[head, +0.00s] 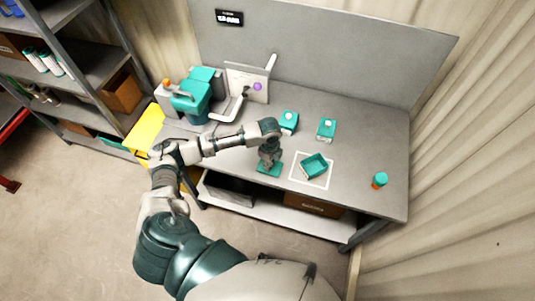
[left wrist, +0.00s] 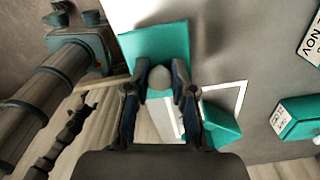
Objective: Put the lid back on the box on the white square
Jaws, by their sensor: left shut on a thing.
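A teal lid (head: 268,170) with a pale round knob (left wrist: 159,78) is in my left gripper (head: 268,158). The gripper's two fingers (left wrist: 160,88) are shut on the knob in the left wrist view, where the flat teal lid (left wrist: 155,42) shows beyond them. The teal box (head: 314,166) stands open and turned at an angle inside the white square (head: 297,180). The lid is apart from the box, left of the square in the head view. The box (left wrist: 219,127) also shows at lower right in the left wrist view, partly hidden. My right gripper is not in view.
Two lidded teal-and-white boxes (head: 289,122) (head: 326,130) stand behind the square. A teal and grey machine (head: 190,100) stands at the back left.

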